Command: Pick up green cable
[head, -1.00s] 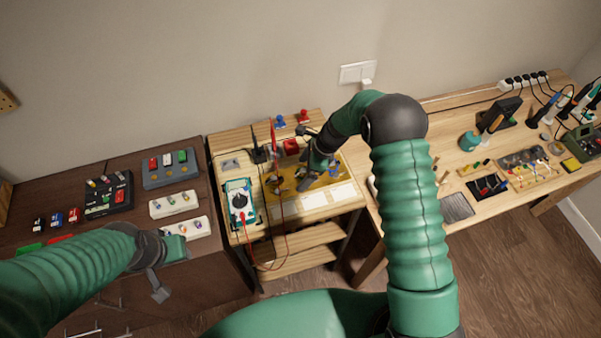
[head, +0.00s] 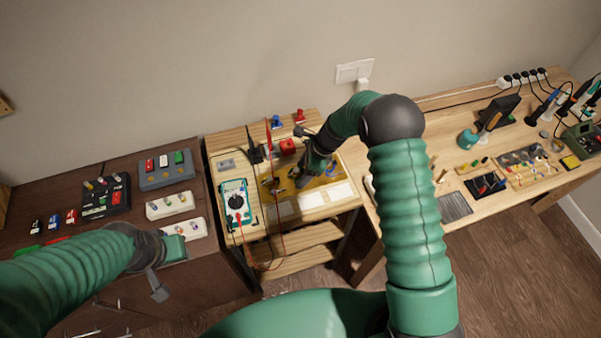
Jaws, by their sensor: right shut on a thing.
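My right gripper (head: 302,179) reaches down over the yellow board (head: 318,184) on the middle wooden bench. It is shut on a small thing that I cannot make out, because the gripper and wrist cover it. I cannot pick out a green cable for certain. A thin red lead (head: 281,205) and a dark lead run close to the board's left side. My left gripper (head: 160,288) hangs at the lower left, in front of the dark cabinet, away from the board. Its fingers are not clear enough to judge.
A teal multimeter (head: 236,200) lies left of the board. A red block (head: 288,146) and red and blue clamps (head: 277,121) stand behind it. The dark cabinet (head: 125,221) with trays is at left, and a tool-covered workbench (head: 490,205) at right.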

